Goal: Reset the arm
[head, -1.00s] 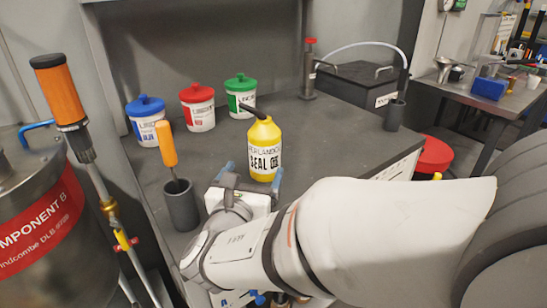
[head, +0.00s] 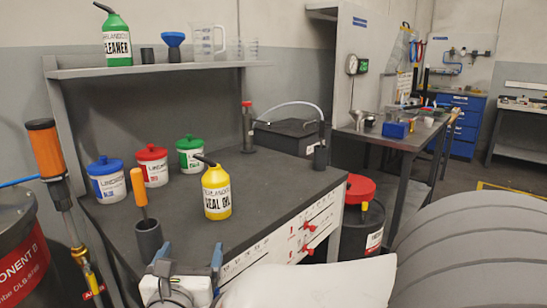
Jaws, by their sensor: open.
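My gripper (head: 188,262) shows at the bottom of the head view, in front of the near edge of the dark workbench (head: 270,180). Its two blue-tipped fingers are apart with nothing between them. My white arm runs from it to the lower right, and its lower part is cut off by the frame. A yellow seal oil bottle (head: 217,199) with a dark spout stands upright on the bench, beyond the gripper and apart from it.
A grey cup (head: 149,240) with an orange-handled tool stands near the gripper. Blue (head: 107,184), red (head: 152,168) and green (head: 190,156) lidded tubs stand behind. A drum with an orange-handled pump (head: 45,150) is at left. A shelf (head: 150,69) holds a green cleaner bottle (head: 115,42).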

